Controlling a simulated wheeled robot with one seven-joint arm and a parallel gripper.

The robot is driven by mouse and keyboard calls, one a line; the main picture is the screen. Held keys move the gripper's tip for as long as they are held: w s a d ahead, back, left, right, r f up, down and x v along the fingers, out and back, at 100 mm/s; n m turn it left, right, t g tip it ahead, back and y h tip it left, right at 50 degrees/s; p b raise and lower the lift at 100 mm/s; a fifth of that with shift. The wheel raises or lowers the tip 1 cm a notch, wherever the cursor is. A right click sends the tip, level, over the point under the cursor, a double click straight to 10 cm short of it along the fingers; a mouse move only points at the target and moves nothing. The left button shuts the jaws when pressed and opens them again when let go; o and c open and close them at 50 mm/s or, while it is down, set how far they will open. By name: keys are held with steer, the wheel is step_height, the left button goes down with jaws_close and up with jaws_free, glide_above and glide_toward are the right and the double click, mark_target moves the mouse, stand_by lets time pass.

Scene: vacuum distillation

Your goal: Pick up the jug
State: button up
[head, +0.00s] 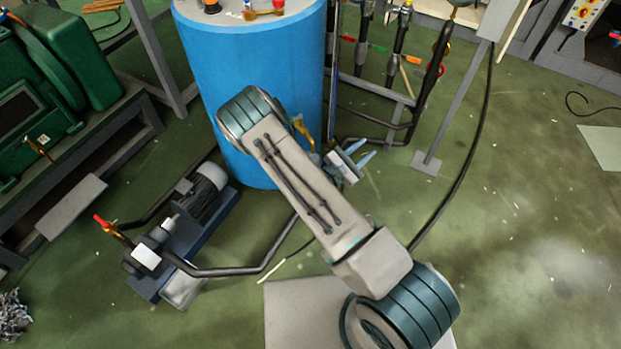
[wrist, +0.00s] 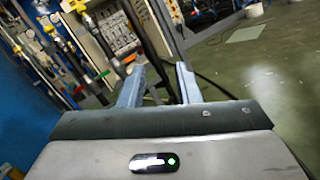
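I cannot make out a jug in either view. My gripper (head: 364,154) shows in the head view in front of the right side of the blue tank, pointing right, with part of it hidden by my arm. In the wrist view my gripper (wrist: 160,76) has its two blue-grey fingers apart with nothing held between them. Beyond the fingers are a panel and pipes, not a jug.
A large blue tank (head: 250,75) stands close to my arm. A pump (head: 185,230) with black pipes is on the floor at left. Pipes with valves (head: 400,50) stand at back right. Green floor (head: 530,230) at right is mostly clear.

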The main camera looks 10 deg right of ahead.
steer(key=a+f+n+t+y+b, duration=0.35)
steer(key=f+n+y, duration=0.35)
steer(key=f, duration=0.5)
steer(key=a+f+n+t+y+b, duration=0.2)
steer(key=a+f+n+t+y, duration=0.35)
steer(key=f, duration=0.75)
steer(key=w+d+b, duration=0.1)
steer(key=w, duration=0.3)
steer(key=w+d+n+g+b, duration=0.1)
steer(key=w+b, duration=0.1)
steer(key=w, duration=0.2)
steer(key=w+g+y+b, duration=0.1)
steer(key=w+b, duration=0.1)
steer(key=w, duration=0.3)
steer(key=shift+d+r, duration=0.15)
steer(key=shift+d, duration=0.25)
steer(key=shift+r, duration=0.1)
jaws_close()
